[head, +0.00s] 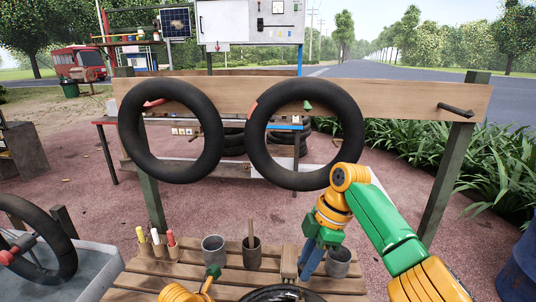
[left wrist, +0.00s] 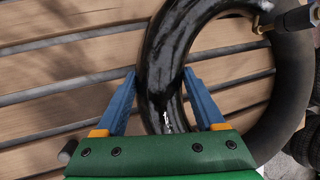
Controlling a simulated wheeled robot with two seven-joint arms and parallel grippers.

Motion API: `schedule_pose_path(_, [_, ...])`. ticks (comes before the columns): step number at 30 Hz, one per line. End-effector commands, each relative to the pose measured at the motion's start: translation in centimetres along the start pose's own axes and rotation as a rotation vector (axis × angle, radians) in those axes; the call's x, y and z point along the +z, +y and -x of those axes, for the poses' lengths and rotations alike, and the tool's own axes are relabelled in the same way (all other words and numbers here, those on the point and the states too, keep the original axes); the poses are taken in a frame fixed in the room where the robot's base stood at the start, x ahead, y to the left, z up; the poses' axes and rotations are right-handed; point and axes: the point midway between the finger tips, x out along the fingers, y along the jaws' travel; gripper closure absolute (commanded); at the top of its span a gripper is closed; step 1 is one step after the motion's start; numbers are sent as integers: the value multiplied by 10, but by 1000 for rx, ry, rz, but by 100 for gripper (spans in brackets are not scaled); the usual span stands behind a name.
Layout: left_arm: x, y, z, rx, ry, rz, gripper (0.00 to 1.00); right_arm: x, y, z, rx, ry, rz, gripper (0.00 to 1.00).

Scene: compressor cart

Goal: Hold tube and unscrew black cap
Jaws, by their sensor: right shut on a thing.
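A glossy black inner tube (left wrist: 165,75) lies flat on the slatted wooden table. Only its top edge shows at the bottom of the head view (head: 285,293). In the left wrist view, my left gripper (left wrist: 161,72) has its blue fingers apart, one on each side of the tube. My right gripper (head: 305,272) points down at the tube's far side in the head view. Its fingertip shows at the top right of the left wrist view, at a small brass valve stem (left wrist: 257,24). It is shut on the valve's dark end; the black cap is mostly hidden there.
Two tubes (head: 170,175) (head: 350,130) hang on a wooden rail (head: 400,98) behind the table. Grey cups (head: 213,249) (head: 338,262), a brown cup (head: 252,258) and marker pens (head: 156,237) stand along the table's back edge. A water trough (head: 85,275) with a wheel is at left.

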Motion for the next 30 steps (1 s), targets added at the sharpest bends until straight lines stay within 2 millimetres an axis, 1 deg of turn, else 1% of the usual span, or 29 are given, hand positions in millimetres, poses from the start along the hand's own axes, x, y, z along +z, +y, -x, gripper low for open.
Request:
schedule_pose_path(1, [0, 0, 0, 0, -1, 0, 15, 0, 0, 0, 0, 0, 0, 100])
schedule_pose_path(3, [0, 0, 0, 0, -1, 0, 0, 0, 0, 0, 0, 0, 0, 100])
schedule_pose_path(9, [0, 0, 1, 0, -1, 0, 0, 0, 0, 0, 0, 0, 0, 100])
schedule_pose_path(11, [1, 0, 5, -1, -3, -1, 0, 0, 0, 0, 0, 0, 0, 100])
schedule_pose_path(14, [1, 0, 24, 0, -4, -3, 0, 0, 0, 0, 0, 0, 0, 100])
schedule_pose_path(18, [1, 1, 66, 3, -6, -4, 0, 0, 0, 0, 0, 0, 0, 100])
schedule_pose_path(22, [1, 0, 97, 2, -5, -3, 0, 0, 0, 0, 0, 0, 0, 100])
schedule_pose_path(25, [1, 0, 113, 0, -4, -1, 0, 0, 0, 0, 0, 0, 0, 100])
schedule_pose_path(27, [0, 0, 118, 1, -1, -1, 0, 0, 0, 0, 0, 0, 0, 100])
schedule_pose_path(30, [0, 0, 121, 0, 0, -1, 0, 0, 0, 0, 0, 0, 0, 100])
